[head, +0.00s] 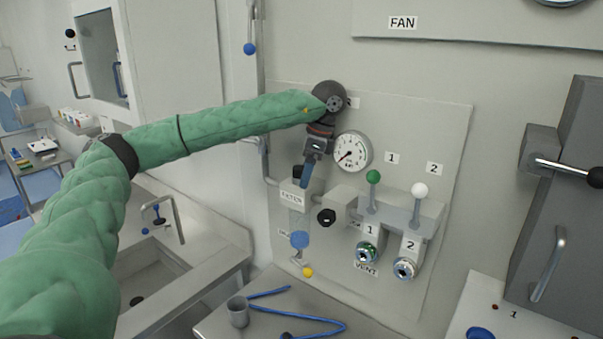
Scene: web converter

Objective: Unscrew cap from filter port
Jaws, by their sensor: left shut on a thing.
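The filter (291,196) is a pale block with a label, mounted on the wall panel, with a clear bowl (297,222) and a blue part (299,240) below it. A black cap (298,171) sits just above the filter block, partly hidden by my left gripper. The exact contact is hidden behind the fingers. My right gripper is not in view.
A pressure gauge (353,151) is close to the right of my left wrist. A black knob (326,217), a green-knobbed lever (374,177) and a white-knobbed lever (419,190) are further right.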

